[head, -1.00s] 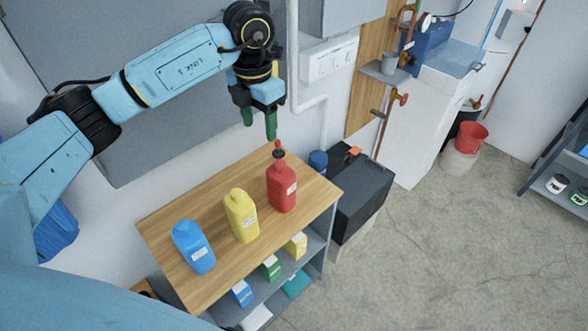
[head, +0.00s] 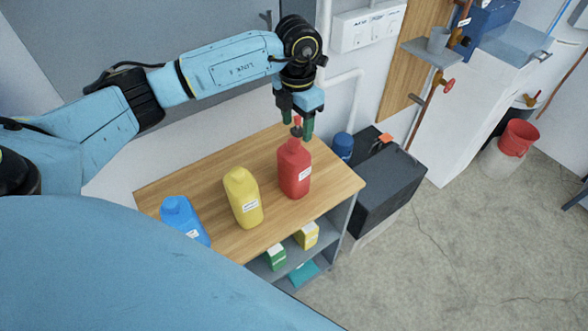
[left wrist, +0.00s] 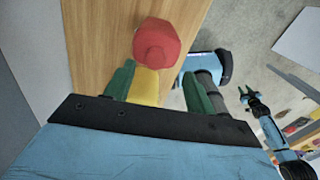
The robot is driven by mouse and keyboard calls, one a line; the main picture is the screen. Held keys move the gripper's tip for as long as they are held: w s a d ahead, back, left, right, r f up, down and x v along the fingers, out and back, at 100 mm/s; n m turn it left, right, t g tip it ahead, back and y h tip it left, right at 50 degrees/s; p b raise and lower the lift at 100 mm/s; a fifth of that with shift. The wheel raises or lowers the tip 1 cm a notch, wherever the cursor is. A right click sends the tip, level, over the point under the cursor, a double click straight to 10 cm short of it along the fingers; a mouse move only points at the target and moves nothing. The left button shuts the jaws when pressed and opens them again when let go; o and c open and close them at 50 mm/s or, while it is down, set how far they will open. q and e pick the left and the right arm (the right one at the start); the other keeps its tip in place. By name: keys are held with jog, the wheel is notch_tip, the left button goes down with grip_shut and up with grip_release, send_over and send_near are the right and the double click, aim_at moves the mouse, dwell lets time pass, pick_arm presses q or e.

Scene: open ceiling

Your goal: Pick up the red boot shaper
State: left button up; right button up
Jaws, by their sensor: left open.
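The one red thing on the wooden top is a bottle-shaped object (head: 294,170) with a white label, dark neck and red tip. I take it for the red boot shaper. It stands upright near the right end. My left gripper (head: 296,124) points down over it with green fingers apart and nothing held. In the left wrist view a red faceted shape (left wrist: 157,45) lies just beyond the open fingers (left wrist: 158,82). Whether the neck is between the fingers I cannot tell. My right gripper (left wrist: 247,93) shows small at the right of the left wrist view; its opening is unclear.
A yellow bottle (head: 243,197) and a blue bottle (head: 183,219) stand left of the red one on the wooden top (head: 200,183). Small boxes sit on the shelves below. A black box (head: 385,180) and a blue-capped item (head: 343,146) are at the right.

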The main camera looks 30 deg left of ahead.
aim_at(294, 141)
pick_arm(q)
jog(key=shift+w+f, duration=0.1)
jog(key=shift+f, duration=0.65)
jog(key=f, duration=0.3)
jog(key=f+p, duration=0.1)
jog(key=f, duration=0.1)
jog(key=shift+s+a+f, duration=0.1)
jog(key=shift+s+a, duration=0.1)
jog(key=shift+a, duration=0.15)
grip_shut()
